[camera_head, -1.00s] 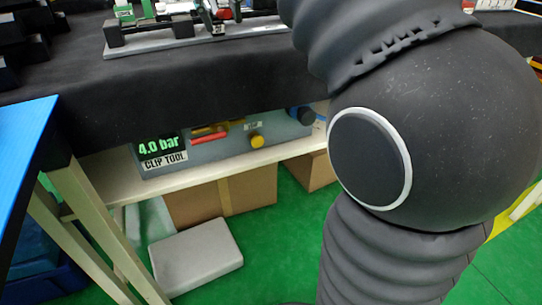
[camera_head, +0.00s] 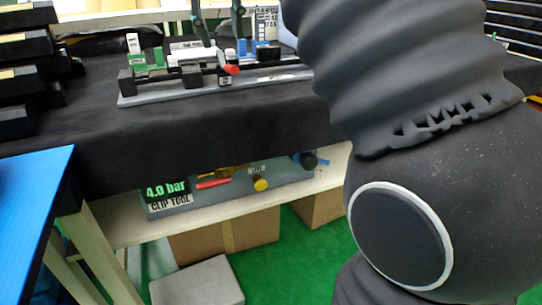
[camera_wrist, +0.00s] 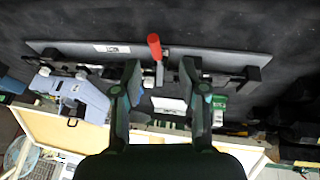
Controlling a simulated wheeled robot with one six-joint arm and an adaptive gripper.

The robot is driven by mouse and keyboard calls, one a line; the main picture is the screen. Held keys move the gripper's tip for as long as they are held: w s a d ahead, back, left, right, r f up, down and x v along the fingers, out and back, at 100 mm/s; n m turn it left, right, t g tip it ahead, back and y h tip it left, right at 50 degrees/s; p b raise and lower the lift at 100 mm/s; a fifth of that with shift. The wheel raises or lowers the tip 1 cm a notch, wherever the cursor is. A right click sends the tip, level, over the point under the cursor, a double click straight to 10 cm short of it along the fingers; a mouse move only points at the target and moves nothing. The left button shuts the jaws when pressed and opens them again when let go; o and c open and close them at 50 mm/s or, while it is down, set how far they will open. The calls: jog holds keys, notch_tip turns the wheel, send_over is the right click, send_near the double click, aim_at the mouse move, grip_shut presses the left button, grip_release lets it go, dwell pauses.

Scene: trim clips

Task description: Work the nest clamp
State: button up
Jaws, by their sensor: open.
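The nest clamp's red handle (camera_head: 231,70) sticks out from the front of a fixture on a grey base plate (camera_head: 150,98), on the black-covered bench. In the wrist view the red-tipped handle (camera_wrist: 154,46) lies between and just beyond the fingertips. My gripper (camera_head: 224,42) is open, its two dark fingers coming down from the top edge over the fixture. In the wrist view my gripper (camera_wrist: 160,70) has a clear gap between its fingers, and no contact with the handle shows. The clamp's inner parts are too small to tell.
Stacked black bins (camera_head: 25,70) stand at the left. A blue-topped table (camera_head: 30,210) is at the near left. Below the bench, a shelf holds a grey box (camera_head: 190,200) reading 4.0 bar. My arm hides the right side. The bench front is bare.

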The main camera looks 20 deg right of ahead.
jog(key=s+f+b, duration=0.1)
jog(key=s+f, duration=0.4)
jog(key=f, duration=0.6)
jog(key=s+d+f+y+b, duration=0.1)
jog(key=s+f, duration=0.3)
jog(key=f, duration=0.7)
jog(key=s+d+f+t+y+b, duration=0.1)
jog(key=s+f, duration=0.4)
jog(key=f, duration=0.6)
jog(key=shift+s+d+b, duration=0.25)
jog(key=shift+s+b, duration=0.05)
jog(key=shift+b, duration=0.15)
jog(key=shift+f, duration=0.1)
